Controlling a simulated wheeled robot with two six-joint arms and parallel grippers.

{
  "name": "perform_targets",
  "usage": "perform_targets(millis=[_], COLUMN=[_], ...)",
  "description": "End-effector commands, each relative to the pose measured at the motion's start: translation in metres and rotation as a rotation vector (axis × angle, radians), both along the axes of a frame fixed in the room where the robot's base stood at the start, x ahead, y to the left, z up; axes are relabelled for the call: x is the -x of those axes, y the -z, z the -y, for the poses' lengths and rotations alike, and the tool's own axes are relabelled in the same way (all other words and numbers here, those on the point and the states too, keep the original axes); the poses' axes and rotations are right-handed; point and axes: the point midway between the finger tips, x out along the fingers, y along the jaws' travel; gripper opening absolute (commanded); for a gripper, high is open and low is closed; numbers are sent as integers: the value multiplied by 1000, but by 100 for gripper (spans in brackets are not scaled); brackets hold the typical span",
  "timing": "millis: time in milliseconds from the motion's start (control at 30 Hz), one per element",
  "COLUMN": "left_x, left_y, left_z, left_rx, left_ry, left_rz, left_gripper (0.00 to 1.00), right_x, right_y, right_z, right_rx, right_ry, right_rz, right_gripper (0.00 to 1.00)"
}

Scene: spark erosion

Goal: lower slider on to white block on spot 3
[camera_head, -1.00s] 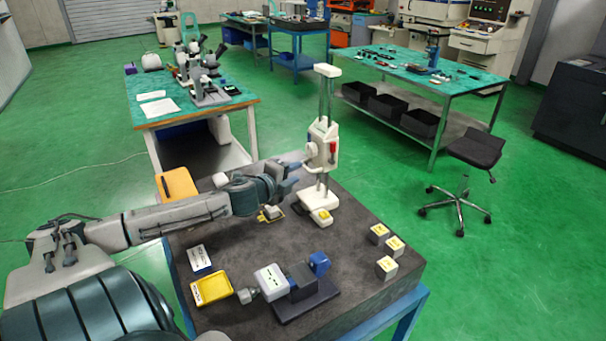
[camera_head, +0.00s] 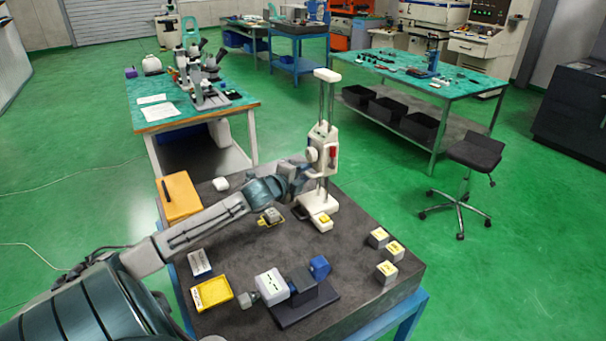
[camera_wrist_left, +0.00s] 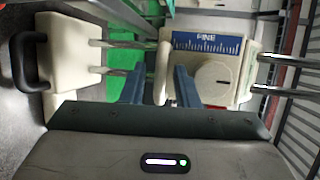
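The white slider (camera_head: 325,152), with a round knob and a red part, sits partway up the two columns of a stand. Its scale plate marked FINE (camera_wrist_left: 207,45) shows in the left wrist view. A white block with a yellow top (camera_head: 321,222) is at the front of the stand's base, below the slider; I cannot read any spot number. My left gripper (camera_head: 306,172) is just left of the slider. In the left wrist view its blue fingers (camera_wrist_left: 160,85) are apart, with a thin white part of the slider (camera_wrist_left: 162,72) between them and a gap on the left side. The right gripper is not in view.
Three yellow-topped blocks (camera_head: 387,254) stand at the right of the dark slab (camera_head: 240,235). A yellow tray (camera_head: 211,293) and a device on a dark plate (camera_head: 302,308) are at the front. An orange item (camera_head: 179,196) lies at the back left.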

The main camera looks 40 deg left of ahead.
Motion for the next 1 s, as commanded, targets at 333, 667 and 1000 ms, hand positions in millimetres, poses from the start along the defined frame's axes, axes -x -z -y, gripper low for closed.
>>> perform_targets(millis=[333,667,1000], left_x=[0,0,1], left_y=[3,59,74], left_z=[0,0,0], left_rx=[0,3,2], left_ry=[0,-2,-2], left_rz=[-1,-2,-4], left_gripper=[0,0,0], right_x=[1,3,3], right_y=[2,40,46], right_z=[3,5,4], right_rx=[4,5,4], right_ry=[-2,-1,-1], right_rz=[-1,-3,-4], right_gripper=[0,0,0])
